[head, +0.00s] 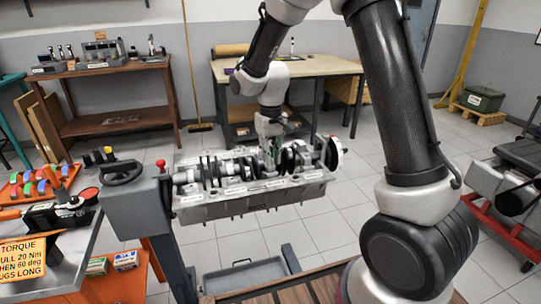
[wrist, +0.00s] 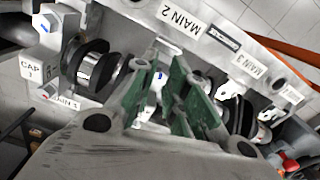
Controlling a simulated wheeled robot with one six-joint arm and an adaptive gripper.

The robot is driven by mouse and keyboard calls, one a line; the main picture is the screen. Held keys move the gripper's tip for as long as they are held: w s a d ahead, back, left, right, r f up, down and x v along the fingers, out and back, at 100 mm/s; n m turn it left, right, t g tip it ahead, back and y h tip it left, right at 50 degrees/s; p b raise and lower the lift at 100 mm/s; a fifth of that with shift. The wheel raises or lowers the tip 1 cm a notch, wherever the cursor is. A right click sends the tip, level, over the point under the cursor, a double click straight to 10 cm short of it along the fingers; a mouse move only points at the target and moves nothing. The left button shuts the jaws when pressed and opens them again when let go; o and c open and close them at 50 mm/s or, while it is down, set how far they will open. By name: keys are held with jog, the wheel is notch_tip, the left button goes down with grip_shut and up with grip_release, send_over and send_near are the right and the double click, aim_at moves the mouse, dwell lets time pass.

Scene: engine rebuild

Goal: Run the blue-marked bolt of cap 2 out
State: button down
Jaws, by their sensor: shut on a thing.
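The engine block (head: 250,205) lies on its stand with the crankshaft (head: 300,158) along its top. My gripper (head: 268,148) reaches down onto it right of the middle. In the wrist view the green-padded fingers of my gripper (wrist: 160,92) straddle a pale part beside the MAIN 2 label (wrist: 178,22). A small blue mark on the bolt (wrist: 160,76) shows between the fingers, which are shut on this bolt. The body of cap 2 is mostly hidden by the fingers. Another cap (wrist: 42,62), with a blue mark on its bolt, stands at the left by the MAIN 1 label (wrist: 62,99).
A crank web and journal (wrist: 95,68) lie left of the fingers, and the MAIN 3 label (wrist: 250,65) is to the right. A handwheel (head: 120,172) and red knob (head: 161,163) sit at the stand's left end. A grey tray (head: 243,277) lies below the block.

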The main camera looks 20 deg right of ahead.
jog(key=shift+n, duration=0.6)
jog(key=c, duration=1.7)
grip_release()
jog(key=shift+r, duration=0.1)
notch_tip(320, 180, up, 12)
